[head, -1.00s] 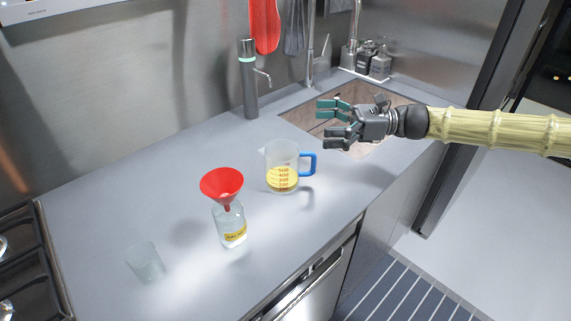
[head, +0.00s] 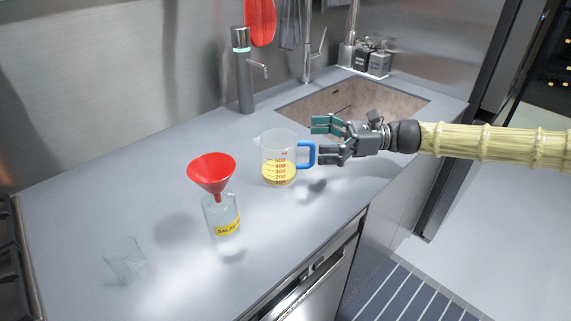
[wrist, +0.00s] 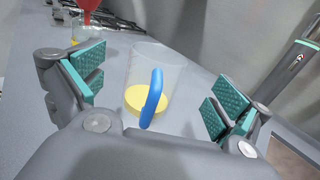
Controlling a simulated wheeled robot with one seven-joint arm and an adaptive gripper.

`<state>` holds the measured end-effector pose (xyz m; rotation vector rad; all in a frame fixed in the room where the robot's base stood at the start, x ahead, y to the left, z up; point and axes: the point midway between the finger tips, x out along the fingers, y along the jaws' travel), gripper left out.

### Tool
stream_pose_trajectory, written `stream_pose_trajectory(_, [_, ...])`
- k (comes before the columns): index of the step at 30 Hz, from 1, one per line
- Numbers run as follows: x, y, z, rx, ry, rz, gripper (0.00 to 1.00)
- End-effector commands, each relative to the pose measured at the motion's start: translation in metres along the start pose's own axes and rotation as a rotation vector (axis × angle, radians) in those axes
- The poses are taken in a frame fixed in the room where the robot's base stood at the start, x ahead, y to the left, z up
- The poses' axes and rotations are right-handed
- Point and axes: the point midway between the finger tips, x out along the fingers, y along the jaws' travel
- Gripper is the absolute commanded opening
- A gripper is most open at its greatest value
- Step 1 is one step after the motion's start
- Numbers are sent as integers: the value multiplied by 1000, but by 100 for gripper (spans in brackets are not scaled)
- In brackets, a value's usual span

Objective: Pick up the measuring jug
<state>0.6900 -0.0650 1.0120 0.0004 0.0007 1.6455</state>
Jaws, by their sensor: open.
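The measuring jug (head: 279,160) is clear, with red markings, yellow liquid inside and a blue handle. It stands upright on the grey counter, its handle turned to the right toward my gripper. My gripper (head: 319,139) is open and empty, just right of the handle in the head view. In the wrist view, the jug (wrist: 165,80) lies ahead between the two teal-padded fingers of my gripper (wrist: 158,90), with the blue handle (wrist: 152,98) nearest. I see no contact between fingers and handle.
A red funnel (head: 211,172) sits in a labelled glass bottle (head: 221,216) left of the jug. A clear glass (head: 126,259) stands at the front left. The sink (head: 345,96) lies behind my gripper, and a tall tap-like dispenser (head: 243,75) stands at the back.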

Motion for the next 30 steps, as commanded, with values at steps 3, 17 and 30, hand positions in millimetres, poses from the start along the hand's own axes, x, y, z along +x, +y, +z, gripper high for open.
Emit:
stream_pose_trajectory(3, [-1,0,-16,1,0,-2,100])
stream_pose_trajectory(17, [3,1,-61,-1,-1,-1,100])
stream_pose_trajectory(30, [43,1,-60,0,-1,-1,100])
